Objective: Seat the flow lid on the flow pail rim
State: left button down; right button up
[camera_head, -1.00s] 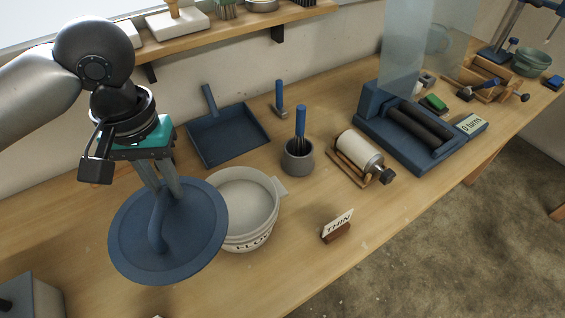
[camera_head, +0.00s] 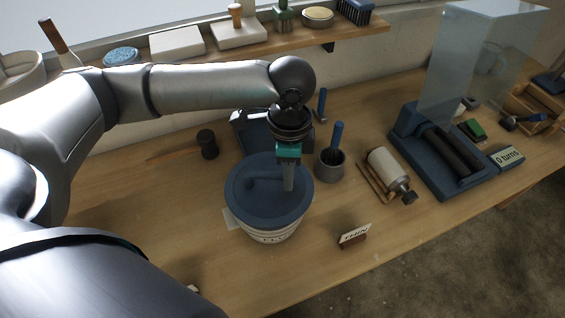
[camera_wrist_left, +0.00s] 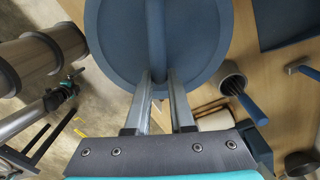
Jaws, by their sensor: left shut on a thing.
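The flow lid (camera_head: 268,210) is a round blue disc with a raised bar handle (camera_head: 262,182). It lies over the top of the pale flow pail (camera_head: 278,236) and covers its opening; the pail's lettered side shows below. I cannot tell whether the lid touches the rim all round. My left gripper (camera_head: 288,187) comes down from above and is shut on the lid's handle. In the left wrist view, the lid (camera_wrist_left: 200,55) fills the upper middle, with the fingers (camera_wrist_left: 160,80) at the handle's end. The pail rim is hidden. My right gripper is out of view.
A grey cup (camera_head: 329,168) with a blue-handled brush stands close right of the pail. A pale roller (camera_head: 386,166) lies beyond it. A THIN sign (camera_head: 354,235) stands at front right. A dark mallet (camera_head: 207,144) and a blue dustpan (camera_head: 243,128) lie behind.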

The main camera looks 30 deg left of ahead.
aim_at(282, 187)
pick_arm(q)
jog(key=m+p, duration=0.1)
jog(key=m, duration=0.2)
jog(key=m+p, duration=0.1)
jog(key=shift+s+a+f+m+p, duration=0.25)
jog(key=shift+a+m+p, duration=0.1)
jog(key=shift+a+m, duration=0.05)
jog(key=shift+s+a+f+m+p, duration=0.15)
jog(key=shift+f+m+p, duration=0.2)
jog(key=shift+m, duration=0.55)
jog(key=shift+r+p, duration=0.1)
jog(key=shift+p, duration=0.45)
jog(key=shift+f+b, duration=0.7)
jog(key=shift+f, duration=1.4)
jog(key=shift+r, duration=0.1)
jog(key=shift+p, duration=0.5)
